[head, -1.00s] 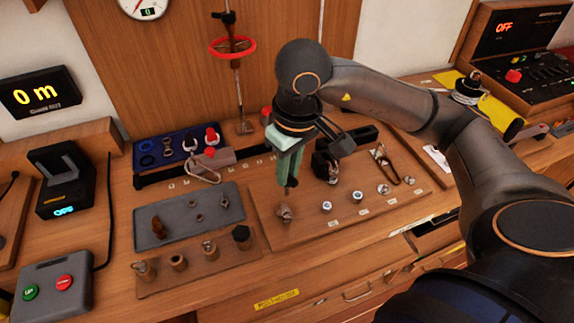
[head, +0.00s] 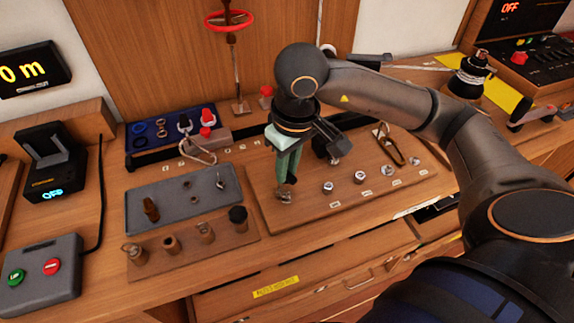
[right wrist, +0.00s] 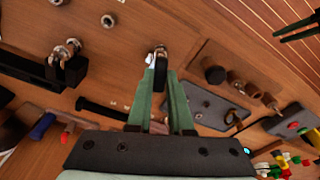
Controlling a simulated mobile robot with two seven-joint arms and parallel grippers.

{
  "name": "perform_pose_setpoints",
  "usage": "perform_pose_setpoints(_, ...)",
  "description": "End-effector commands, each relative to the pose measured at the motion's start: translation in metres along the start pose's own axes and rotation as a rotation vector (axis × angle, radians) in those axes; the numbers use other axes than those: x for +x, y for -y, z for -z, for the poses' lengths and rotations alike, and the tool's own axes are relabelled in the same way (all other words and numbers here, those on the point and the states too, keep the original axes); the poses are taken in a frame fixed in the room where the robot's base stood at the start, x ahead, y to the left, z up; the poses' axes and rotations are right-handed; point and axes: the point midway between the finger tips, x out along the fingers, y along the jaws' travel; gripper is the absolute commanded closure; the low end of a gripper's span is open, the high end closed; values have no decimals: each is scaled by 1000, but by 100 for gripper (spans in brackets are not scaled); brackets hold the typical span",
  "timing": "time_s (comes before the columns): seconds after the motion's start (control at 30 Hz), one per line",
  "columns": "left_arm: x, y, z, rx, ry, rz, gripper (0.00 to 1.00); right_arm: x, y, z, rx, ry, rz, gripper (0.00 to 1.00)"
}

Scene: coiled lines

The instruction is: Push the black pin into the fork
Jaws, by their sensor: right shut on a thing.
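My right gripper (head: 287,172) is shut on a small dark pin, held upright between its green fingertips. The pin is mostly hidden by the fingers in the head view; in the right wrist view the black pin (right wrist: 160,70) shows at the fingertips. The fork (head: 284,196), a small metal fitting, stands on the wooden board just under the fingertips. It also shows in the right wrist view (right wrist: 161,49), close to the pin. I cannot tell how far the pin sits in it. My left gripper (right wrist: 298,30) shows partly at the right wrist view's upper right edge, its fingers apart.
The wooden board (head: 350,210) carries several small metal fittings right of the fork. A grey tray (head: 172,192) with small parts lies to the left, with a wooden block row (head: 185,256) of posts before it. A red ring (head: 228,20) on a rod stands behind.

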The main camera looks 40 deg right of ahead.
Motion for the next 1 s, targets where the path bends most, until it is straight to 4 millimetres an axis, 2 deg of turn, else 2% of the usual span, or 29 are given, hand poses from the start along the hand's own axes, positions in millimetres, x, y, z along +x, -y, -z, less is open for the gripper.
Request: perform_pose_setpoints(1.0,5,0,-6,1,0,0,55,0,0,0,1,1,0,100)
